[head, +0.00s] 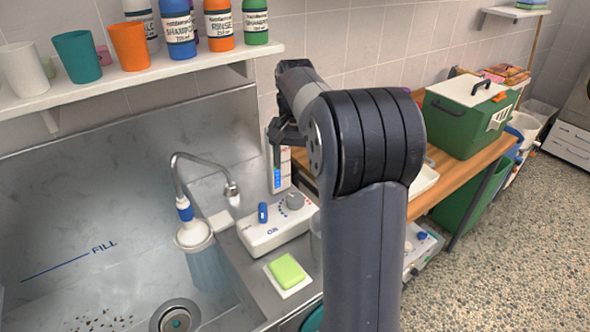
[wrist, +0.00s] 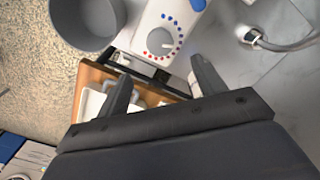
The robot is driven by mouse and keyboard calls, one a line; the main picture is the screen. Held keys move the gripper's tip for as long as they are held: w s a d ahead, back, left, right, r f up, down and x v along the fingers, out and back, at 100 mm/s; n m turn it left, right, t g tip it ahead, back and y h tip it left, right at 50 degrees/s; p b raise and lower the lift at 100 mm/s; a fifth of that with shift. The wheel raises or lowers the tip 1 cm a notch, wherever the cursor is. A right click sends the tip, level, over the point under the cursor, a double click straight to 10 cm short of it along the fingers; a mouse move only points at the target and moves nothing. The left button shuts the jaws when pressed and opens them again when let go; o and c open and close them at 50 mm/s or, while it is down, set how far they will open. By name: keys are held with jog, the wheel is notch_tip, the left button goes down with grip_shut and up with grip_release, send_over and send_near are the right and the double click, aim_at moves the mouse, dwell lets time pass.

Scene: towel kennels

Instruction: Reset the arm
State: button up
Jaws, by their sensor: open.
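My arm rises in the middle of the head view and bends over toward the back left. My gripper (head: 276,150) is partly hidden behind my arm and hangs near the wall, above the white control box (head: 277,225). In the wrist view, the two fingers of my gripper (wrist: 160,74) stand apart with nothing held between them. The control box (wrist: 143,42), with its dial and red and blue dots, lies beyond the fingertips in that view.
A steel sink (head: 120,230) with a curved faucet (head: 204,160) is at left. A shelf (head: 150,75) above holds cups and bottles. A green sponge (head: 286,270) lies beside the control box. A green carrier (head: 465,118) stands on the wooden table (head: 450,185) at right.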

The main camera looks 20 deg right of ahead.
aim_at(295, 197)
dwell(0.3)
notch_tip(295, 197, down, 11)
jog(key=shift+r, duration=0.1)
dwell(0.4)
dwell(0.4)
